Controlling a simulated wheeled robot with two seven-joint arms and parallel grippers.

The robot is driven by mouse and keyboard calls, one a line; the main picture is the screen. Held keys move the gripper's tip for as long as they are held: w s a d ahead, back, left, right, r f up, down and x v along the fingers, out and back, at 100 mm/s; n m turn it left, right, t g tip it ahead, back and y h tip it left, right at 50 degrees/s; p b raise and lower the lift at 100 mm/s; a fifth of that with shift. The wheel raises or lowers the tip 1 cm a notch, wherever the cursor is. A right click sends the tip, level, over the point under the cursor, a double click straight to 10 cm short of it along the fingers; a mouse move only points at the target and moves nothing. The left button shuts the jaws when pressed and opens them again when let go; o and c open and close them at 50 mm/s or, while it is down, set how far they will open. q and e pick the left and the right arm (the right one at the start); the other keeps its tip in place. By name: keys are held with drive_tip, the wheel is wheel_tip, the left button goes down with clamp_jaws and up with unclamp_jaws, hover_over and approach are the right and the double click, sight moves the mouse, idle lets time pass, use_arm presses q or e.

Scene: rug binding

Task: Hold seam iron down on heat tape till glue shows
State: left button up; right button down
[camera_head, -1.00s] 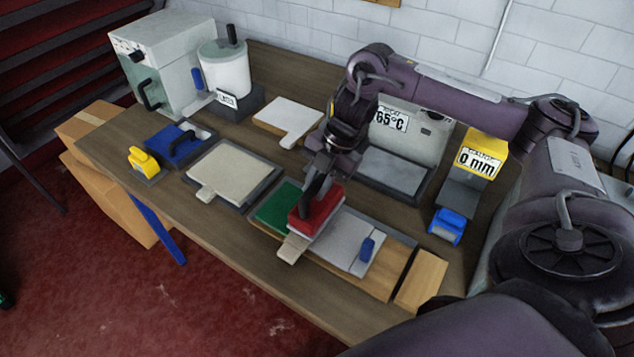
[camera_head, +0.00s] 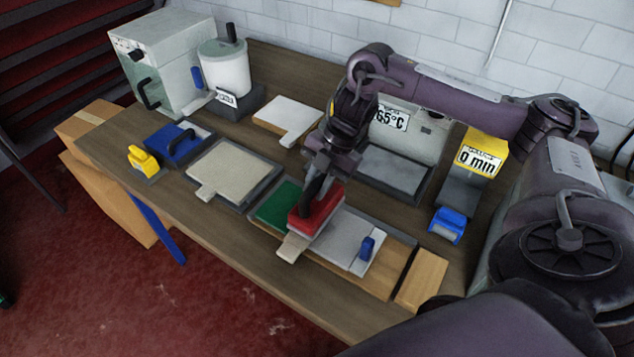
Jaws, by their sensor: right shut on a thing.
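A red block with a dark handle, which looks like the seam iron (camera_head: 314,220), sits over the board between a green piece (camera_head: 276,203) and a grey plate (camera_head: 345,238). My right gripper (camera_head: 318,186) is shut on its handle from above. A pale tab (camera_head: 292,248) sticks out from under the iron's front edge. The iron looks flat on what lies below, but its underside is hidden. I cannot make out the heat tape or any glue. My left gripper is not in view.
A display reading 65°C (camera_head: 392,118) stands behind my right arm. A yellow timer (camera_head: 480,157) reads 0 min. A beige pad (camera_head: 232,170), a blue block (camera_head: 178,145) and a yellow clamp-like piece (camera_head: 143,161) lie left. The table's front strip is clear.

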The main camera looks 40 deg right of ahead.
drive_tip(key=shift+f, duration=0.3)
idle(0.5)
drive_tip(key=shift+f, duration=0.1)
idle(3.3)
idle(0.8)
drive_tip(key=shift+r+p, duration=0.55)
drive_tip(key=shift+r, duration=0.3)
drive_tip(key=shift+r+p, duration=2.45)
drive_tip(key=shift+r, duration=0.35)
drive_tip(key=shift+w, duration=0.1)
